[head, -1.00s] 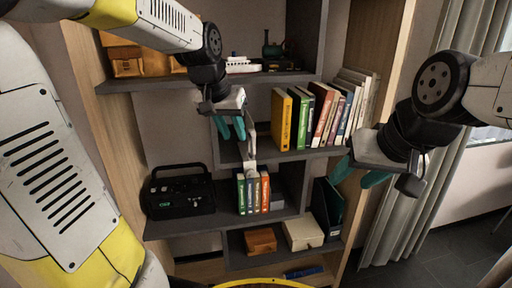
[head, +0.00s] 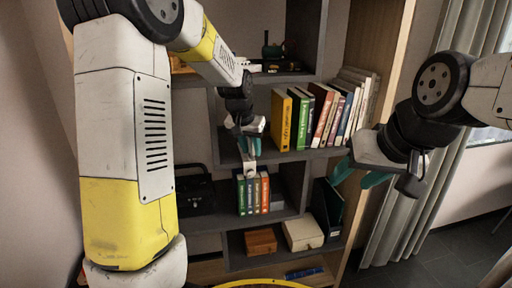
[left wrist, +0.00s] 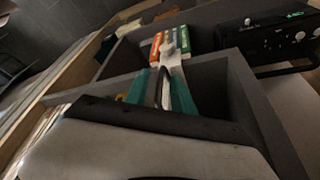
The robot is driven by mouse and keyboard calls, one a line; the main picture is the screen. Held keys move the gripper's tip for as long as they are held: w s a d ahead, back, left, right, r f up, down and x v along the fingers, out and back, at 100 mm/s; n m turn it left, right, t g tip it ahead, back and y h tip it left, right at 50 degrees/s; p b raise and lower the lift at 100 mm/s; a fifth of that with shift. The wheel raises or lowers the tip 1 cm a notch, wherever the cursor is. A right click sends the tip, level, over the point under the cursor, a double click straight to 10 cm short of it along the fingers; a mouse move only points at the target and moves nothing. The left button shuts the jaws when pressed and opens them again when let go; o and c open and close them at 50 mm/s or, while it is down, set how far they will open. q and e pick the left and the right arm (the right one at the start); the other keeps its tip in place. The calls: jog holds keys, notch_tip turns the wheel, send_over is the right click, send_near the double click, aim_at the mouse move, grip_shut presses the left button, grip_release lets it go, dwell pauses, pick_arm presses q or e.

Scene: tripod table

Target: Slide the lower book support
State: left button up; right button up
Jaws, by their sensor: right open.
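The lower book support (head: 251,168) is a pale, narrow piece just above the row of small books (head: 253,195) on the middle shelf. In the left wrist view the support (left wrist: 171,51) reaches over the book tops, and its thin upright part stands between my teal fingers. My left gripper (head: 250,150) points down around that upright part, with gaps seen on both sides in the left wrist view (left wrist: 161,90). It looks open. My right gripper (head: 358,176) is open and empty, off to the right in front of the shelf unit.
Larger books (head: 300,120) stand on the shelf above, right of my left gripper. A black radio (head: 196,192) sits left of the small books, partly behind my left arm. A brown box (head: 260,241) and a cream box (head: 303,234) stand below.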

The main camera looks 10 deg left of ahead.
pick_arm(q)
jog(key=shift+f, duration=0.1)
grip_shut()
dwell(1.4)
